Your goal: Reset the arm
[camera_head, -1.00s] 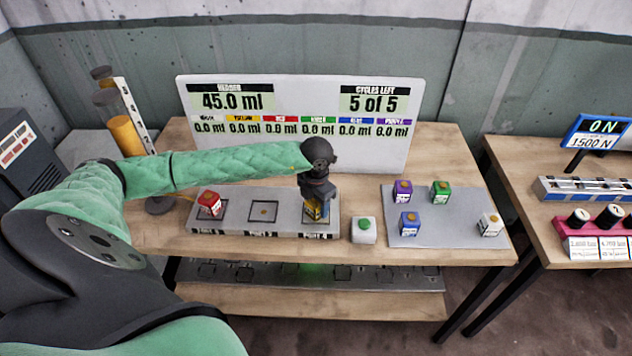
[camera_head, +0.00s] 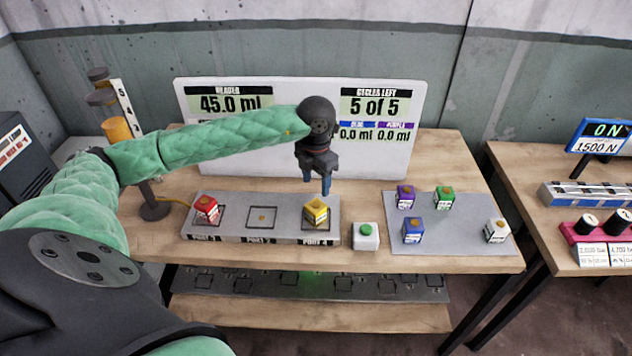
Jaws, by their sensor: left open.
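My left arm comes in from the left in its green sleeve. Its gripper (camera_head: 317,187) hangs above the right end of the grey port tray (camera_head: 235,225), open and empty, with its fingers pointing down. A yellow cube (camera_head: 316,211) sits on the right port, just below and apart from the fingers. A red cube (camera_head: 206,209) sits on the left port. The middle port (camera_head: 262,217) is bare. My right gripper is not in view.
A white button box with a green top (camera_head: 365,237) stands right of the tray. Purple, blue, green and white cubes rest on a grey mat (camera_head: 452,237). A display board (camera_head: 250,155) stands behind; a cylinder stand (camera_head: 152,208) is at left.

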